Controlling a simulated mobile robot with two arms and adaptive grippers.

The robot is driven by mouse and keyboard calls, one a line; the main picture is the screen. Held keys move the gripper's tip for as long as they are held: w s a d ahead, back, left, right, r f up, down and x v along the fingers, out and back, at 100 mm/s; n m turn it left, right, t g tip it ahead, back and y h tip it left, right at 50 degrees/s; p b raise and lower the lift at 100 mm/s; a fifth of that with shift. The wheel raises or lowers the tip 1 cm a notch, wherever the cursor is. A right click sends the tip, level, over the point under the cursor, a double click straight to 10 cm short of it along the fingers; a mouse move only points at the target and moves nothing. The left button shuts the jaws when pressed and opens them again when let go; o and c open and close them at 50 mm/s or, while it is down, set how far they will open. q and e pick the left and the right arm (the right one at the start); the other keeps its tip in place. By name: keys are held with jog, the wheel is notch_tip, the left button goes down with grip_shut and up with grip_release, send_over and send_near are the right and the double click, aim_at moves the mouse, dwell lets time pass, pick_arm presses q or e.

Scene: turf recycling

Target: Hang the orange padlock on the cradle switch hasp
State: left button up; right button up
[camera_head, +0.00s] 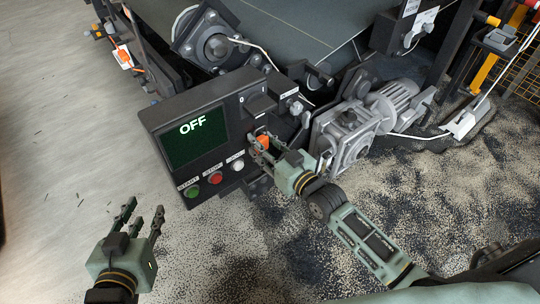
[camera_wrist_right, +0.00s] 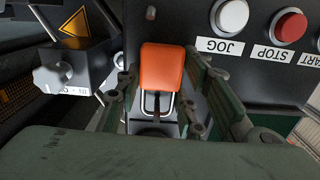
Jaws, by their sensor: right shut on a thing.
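The orange padlock (camera_head: 263,140) is between the fingers of my right gripper (camera_head: 264,146), in front of the control box's lower right edge. In the right wrist view the padlock (camera_wrist_right: 162,67) has its orange body toward the top and its metal shackle below, with the right gripper's fingers (camera_wrist_right: 163,98) on both sides. A grey switch knob (camera_wrist_right: 60,75) with a white label is left of it there, apart from the padlock. I cannot make out the hasp's opening for certain. My left gripper (camera_head: 143,212) is open and empty at lower left.
The control box (camera_head: 160,115) has a screen (camera_head: 194,136) reading OFF, and green, red and white buttons below. A grey motor and gearbox (camera_head: 350,135) stand close to the right of my right gripper. Speckled granules cover the floor (camera_head: 450,200); the left floor is mostly clear.

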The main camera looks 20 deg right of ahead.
jog(key=o, duration=1.3)
jog(key=shift+f, duration=0.1)
